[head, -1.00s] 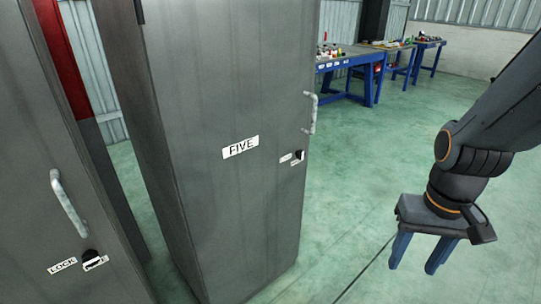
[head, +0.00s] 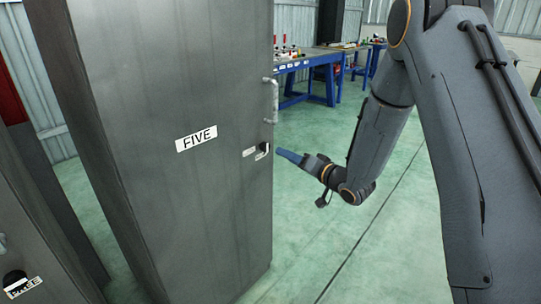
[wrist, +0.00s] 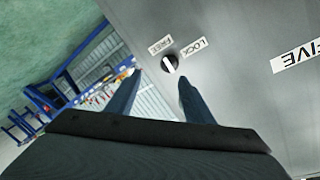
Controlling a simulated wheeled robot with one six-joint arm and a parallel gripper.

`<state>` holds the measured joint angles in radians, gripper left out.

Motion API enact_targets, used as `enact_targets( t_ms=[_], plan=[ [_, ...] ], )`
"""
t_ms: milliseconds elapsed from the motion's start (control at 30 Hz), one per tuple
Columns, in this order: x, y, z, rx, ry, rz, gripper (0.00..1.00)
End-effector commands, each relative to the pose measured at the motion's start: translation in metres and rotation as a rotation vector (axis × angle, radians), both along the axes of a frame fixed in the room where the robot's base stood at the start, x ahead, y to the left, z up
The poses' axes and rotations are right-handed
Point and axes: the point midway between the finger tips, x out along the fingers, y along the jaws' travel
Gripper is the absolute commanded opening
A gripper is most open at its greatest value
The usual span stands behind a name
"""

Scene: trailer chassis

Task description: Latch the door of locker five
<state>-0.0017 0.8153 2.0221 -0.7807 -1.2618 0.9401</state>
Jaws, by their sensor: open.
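Locker five (head: 170,190) is a tall grey locker with a white FIVE label (head: 196,138). Its door looks closed in the head view. A pale bar handle (head: 272,100) is at the door's right edge. Below it is a small black knob (head: 265,149) with white labels. In the wrist view the knob (wrist: 170,64) has a white bar and sits between the LOCK label (wrist: 194,47) and another label. My gripper (head: 283,155) is open, its blue fingertips close to the knob. In the wrist view the fingertips (wrist: 160,75) are on either side of and just below the knob.
Another grey locker (head: 40,235) with a black knob (head: 14,281) stands at the lower left. Blue workbenches (head: 310,65) with small items stand at the back. The green floor right of locker five is clear.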

Motion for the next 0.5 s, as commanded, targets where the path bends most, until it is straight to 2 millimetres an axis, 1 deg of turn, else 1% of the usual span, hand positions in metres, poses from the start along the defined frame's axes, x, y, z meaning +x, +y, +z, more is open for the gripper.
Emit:
enact_targets(
  t_ms=[33,100,267,500],
  plan=[
    [0.0,0.005,-0.003,0.038,-0.009,0.024,0.48],
    [-0.002,0.01,-0.003,0.077,-0.016,0.048,0.48],
    [0.002,0.02,-0.001,0.104,-0.024,0.068,0.48],
    [0.028,0.046,0.0,0.102,-0.025,0.066,0.48]
  ],
)
